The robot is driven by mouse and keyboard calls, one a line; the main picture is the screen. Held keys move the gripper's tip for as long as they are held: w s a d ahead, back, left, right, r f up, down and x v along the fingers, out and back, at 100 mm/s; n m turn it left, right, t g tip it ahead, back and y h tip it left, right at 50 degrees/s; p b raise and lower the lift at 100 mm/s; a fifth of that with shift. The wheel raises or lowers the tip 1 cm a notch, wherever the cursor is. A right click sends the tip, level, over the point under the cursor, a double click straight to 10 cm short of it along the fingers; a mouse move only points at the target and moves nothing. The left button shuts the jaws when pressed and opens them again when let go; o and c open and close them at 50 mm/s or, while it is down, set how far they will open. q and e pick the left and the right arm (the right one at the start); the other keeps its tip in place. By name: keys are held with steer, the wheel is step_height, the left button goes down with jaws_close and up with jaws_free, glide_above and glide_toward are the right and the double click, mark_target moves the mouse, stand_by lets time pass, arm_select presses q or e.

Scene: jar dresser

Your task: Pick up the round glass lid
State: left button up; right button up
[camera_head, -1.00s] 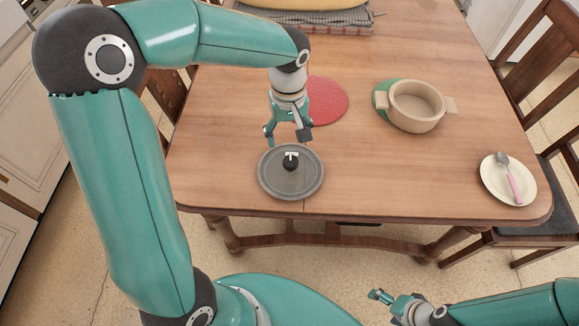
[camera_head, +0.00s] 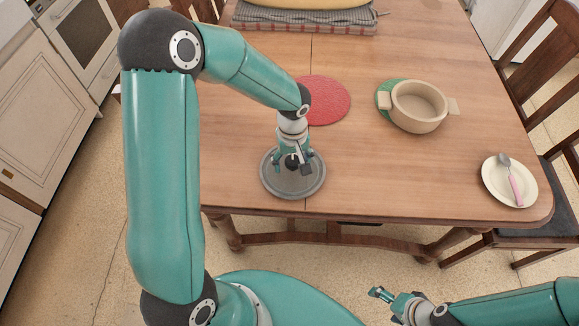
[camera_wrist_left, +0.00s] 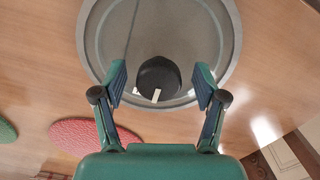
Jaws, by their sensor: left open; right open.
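The round glass lid (camera_head: 284,188) lies flat near the front edge of the table, with a grey rim and a black knob (camera_wrist_left: 158,80) at its middle. My left gripper (camera_head: 291,168) is open above the lid, pointing down. In the left wrist view my left gripper (camera_wrist_left: 160,84) has one finger on each side of the knob, with gaps showing; I cannot tell how far down the fingertips are. In the head view the gripper partly hides the knob. My right gripper (camera_head: 378,294) is open and empty, low in front of the table.
A red round mat (camera_head: 325,98) lies behind the lid. A beige pot (camera_head: 415,118) stands partly on a green mat (camera_head: 383,98). A white plate (camera_head: 497,187) with a pink-handled spoon (camera_head: 515,186) is at the right. Bare wood lies between.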

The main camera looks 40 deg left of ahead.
arm_select(q)
steer(key=shift+c, duration=0.2)
jaws_close()
steer(key=shift+r, duration=0.1)
step_height(320, 180, up, 20)
stand_by(0.7)
